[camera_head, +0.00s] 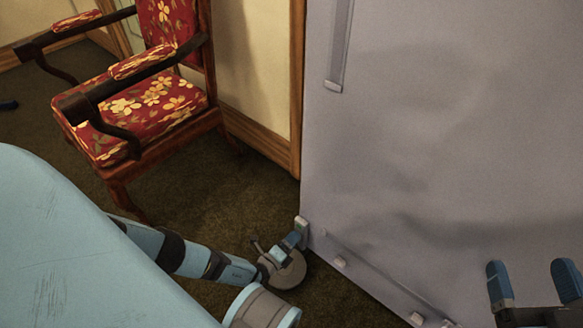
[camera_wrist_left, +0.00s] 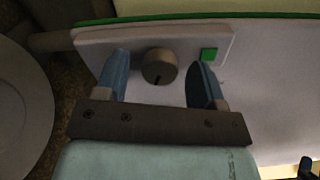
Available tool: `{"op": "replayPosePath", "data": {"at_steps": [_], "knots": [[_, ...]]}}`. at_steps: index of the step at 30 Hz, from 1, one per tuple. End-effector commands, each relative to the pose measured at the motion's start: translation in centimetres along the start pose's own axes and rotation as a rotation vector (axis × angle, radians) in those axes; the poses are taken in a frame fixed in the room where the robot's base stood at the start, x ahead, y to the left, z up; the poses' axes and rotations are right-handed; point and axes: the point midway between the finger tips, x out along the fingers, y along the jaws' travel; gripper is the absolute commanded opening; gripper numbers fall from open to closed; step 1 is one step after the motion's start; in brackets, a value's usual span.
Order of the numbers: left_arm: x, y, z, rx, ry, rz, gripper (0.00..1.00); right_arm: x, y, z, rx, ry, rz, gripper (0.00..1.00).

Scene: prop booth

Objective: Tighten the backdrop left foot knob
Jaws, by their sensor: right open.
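The backdrop (camera_head: 420,130) is a large pale grey-lilac panel filling the right of the head view. In the left wrist view a dark grey round knob (camera_wrist_left: 159,66) with a short dark mark sits on a pale plate (camera_wrist_left: 187,40); a small green square (camera_wrist_left: 208,55) is right of it. My left gripper (camera_wrist_left: 164,76) is open, one blue finger on each side of the knob with visible gaps. In the head view my left gripper (camera_head: 292,241) is at the backdrop's lower left corner, the knob hidden. My right gripper (camera_head: 532,274) is open and empty before the panel, lower right.
A carved wooden armchair (camera_head: 150,108) with red floral cushions stands at the left, near the wall. A strip (camera_head: 340,45) hangs on the panel's upper left. A bottom rail (camera_head: 375,277) runs along the panel. Dark carpet (camera_head: 215,190) between chair and panel is clear.

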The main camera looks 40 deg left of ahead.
Motion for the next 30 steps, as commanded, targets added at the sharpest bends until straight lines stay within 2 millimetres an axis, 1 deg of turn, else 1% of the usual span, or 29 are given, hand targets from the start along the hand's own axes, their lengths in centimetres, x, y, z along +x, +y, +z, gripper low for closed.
{"op": "replayPosePath", "data": {"at_steps": [5, 8, 11, 14, 18, 21, 25, 30], "knots": [[-0.3, -0.1, 0.0, -0.001, 0.000, 0.000, 0.63, 0.0, 0.0, -0.1, 0.000, -0.001, -0.001, 0.78], [-1.4, -0.1, 0.0, -0.001, 0.001, 0.001, 0.63, 0.0, 0.0, -0.4, 0.007, -0.004, -0.003, 0.78], [-3.3, -0.2, 0.0, -0.002, 0.001, 0.003, 0.63, 0.0, 0.0, -0.7, 0.024, -0.014, -0.006, 0.78], [-5.7, -0.2, 0.0, -0.002, 0.001, 0.003, 0.63, 0.0, -0.2, -0.7, 0.058, -0.030, -0.007, 0.78], [-8.9, -0.2, 0.0, -0.001, 0.002, 0.003, 0.63, -0.3, -0.7, -0.2, 0.107, -0.059, -0.006, 0.78], [-10.9, -0.1, 0.0, 0.000, 0.001, 0.003, 0.63, -0.4, -0.9, 0.0, 0.131, -0.073, -0.007, 0.78], [-12.7, -0.1, 0.0, 0.000, 0.001, 0.001, 0.63, -0.5, -1.2, 0.1, 0.156, -0.083, -0.007, 0.78], [-13.7, 0.0, 0.0, 0.000, 0.000, 0.000, 0.63, -0.5, -1.2, 0.1, 0.163, -0.087, -0.008, 0.78]]}}
